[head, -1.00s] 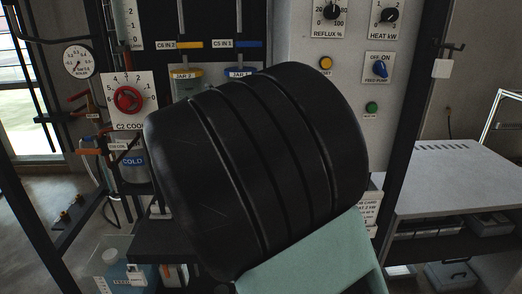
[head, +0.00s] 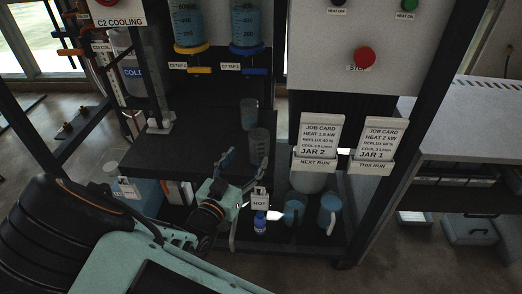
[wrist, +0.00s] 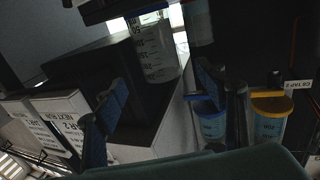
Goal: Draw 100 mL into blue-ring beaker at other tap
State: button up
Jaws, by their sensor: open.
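Two clear graduated beakers stand near the right edge of the black shelf, the rear beaker (head: 250,115) below the blue tap and the front beaker (head: 259,146) nearer me. I cannot make out a ring colour on either. Above hang a jar with a yellow collar and yellow tap (head: 200,70) and a jar with a blue collar and blue tap (head: 256,71); both hold blue liquid. My gripper (head: 244,167) is open and empty, just in front of the front beaker. In the wrist view a graduated beaker (wrist: 158,52) shows beyond my spread fingers (wrist: 160,95).
Job cards for jar 2 (head: 317,140) and jar 1 (head: 378,143) stand right of the shelf. A HOT sign (head: 259,200), a small blue bottle (head: 260,224) and two blue mugs (head: 327,214) are on the lower tray. A dark frame post (head: 408,120) rises at right.

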aim_at(255, 146)
jog(key=b+x, duration=0.2)
jog(key=x, duration=0.7)
jog(key=shift+w, duration=0.1)
jog(key=shift+c, duration=0.4)
jog(key=c, duration=1.2)
